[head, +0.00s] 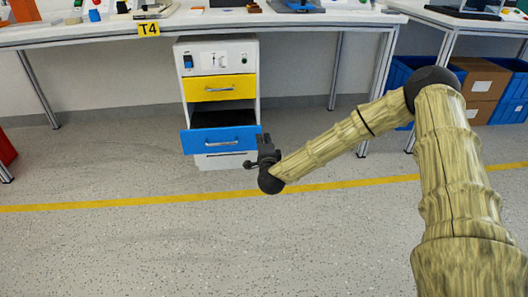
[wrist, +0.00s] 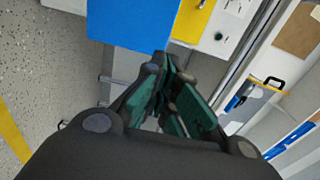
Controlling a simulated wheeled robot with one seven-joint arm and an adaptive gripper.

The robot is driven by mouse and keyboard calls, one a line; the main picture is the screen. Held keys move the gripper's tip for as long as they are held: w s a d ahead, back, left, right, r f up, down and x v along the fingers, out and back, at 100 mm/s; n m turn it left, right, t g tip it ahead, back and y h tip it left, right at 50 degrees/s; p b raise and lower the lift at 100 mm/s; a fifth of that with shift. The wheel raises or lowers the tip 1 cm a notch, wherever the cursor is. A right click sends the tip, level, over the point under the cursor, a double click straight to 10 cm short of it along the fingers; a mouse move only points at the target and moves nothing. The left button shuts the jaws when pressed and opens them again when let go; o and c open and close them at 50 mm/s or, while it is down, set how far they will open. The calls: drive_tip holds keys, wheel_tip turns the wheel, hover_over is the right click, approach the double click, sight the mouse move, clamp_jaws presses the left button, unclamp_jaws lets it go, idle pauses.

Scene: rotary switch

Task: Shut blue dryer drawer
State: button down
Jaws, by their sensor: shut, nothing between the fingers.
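The blue dryer drawer (head: 212,139) is pulled out from a white cabinet, with its dark inside showing behind the blue front. A silver handle (head: 222,143) is on that front. In the wrist view the blue front (wrist: 128,20) is at the top, beyond my fingers. My gripper (head: 263,150) is at the right edge of the blue front in the head view. In the wrist view my gripper (wrist: 168,72) is shut and empty, its fingertips just below the blue front. I cannot tell whether it touches the drawer.
The yellow drawer (head: 219,87) above is closed, under a white control panel (head: 217,60). A white drawer front (head: 222,161) is below the blue one. The workbench (head: 293,20) spans above the cabinet. Blue crates (head: 399,72) and cardboard boxes (head: 481,78) are at right. The floor in front is clear.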

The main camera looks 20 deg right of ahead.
drive_tip(key=shift+b+x, duration=1.35)
drive_tip(key=shift+x, duration=1.4)
